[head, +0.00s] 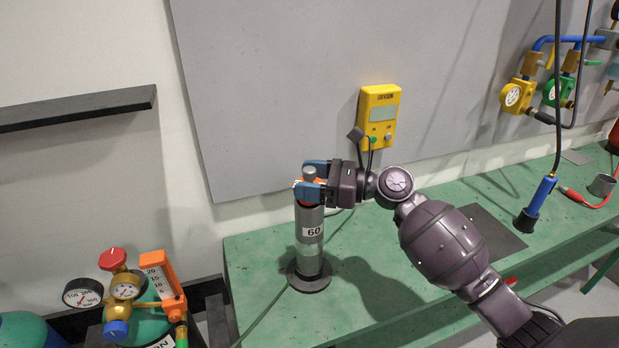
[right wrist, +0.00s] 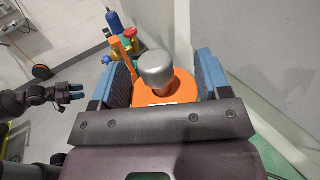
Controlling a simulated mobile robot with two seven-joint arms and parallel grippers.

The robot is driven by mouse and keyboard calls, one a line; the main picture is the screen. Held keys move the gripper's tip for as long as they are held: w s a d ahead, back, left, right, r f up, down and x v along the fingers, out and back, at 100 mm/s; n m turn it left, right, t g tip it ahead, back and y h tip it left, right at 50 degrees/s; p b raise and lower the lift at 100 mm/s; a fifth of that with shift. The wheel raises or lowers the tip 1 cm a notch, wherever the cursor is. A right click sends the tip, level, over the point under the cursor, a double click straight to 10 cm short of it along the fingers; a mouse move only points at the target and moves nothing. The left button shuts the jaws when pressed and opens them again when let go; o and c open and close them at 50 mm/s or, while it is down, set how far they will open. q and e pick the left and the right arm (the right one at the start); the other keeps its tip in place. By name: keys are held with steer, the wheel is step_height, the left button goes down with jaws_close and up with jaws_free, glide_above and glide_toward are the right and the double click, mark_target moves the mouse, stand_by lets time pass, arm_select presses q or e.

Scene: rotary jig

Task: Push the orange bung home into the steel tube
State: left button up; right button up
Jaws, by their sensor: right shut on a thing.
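The steel tube (head: 310,250) stands upright on a dark round base on the green bench, with a label reading 60. The orange bung (right wrist: 180,93) with a grey metal knob (right wrist: 157,72) on top is at the tube's upper end. My right gripper (head: 315,183) is shut on the bung, its blue fingers on either side. The fingers hide most of the bung and the tube mouth in the head view, so I cannot tell how deep it sits. My left gripper (right wrist: 72,92) shows small at the left of the right wrist view, its blue fingers apart and empty.
A yellow meter (head: 379,115) hangs on the grey panel behind, with a cable beside the tube. Gas regulators (head: 124,292) stand front left. The green bench (head: 258,262) is clear around the tube base.

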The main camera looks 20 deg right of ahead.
steer(key=shift+f+b, duration=0.65)
steer(key=shift+f, duration=0.95)
steer(key=o, duration=1)
steer(key=shift+o, duration=0.2)
steer(key=shift+s+d, duration=0.1)
steer(key=shift+d, duration=0.15)
steer(key=b+v, duration=0.1)
steer(key=v, duration=0.9)
steer(key=shift+b, duration=0.35)
steer(key=shift+s+d+f, duration=0.1)
steer(key=shift+s, duration=0.05)
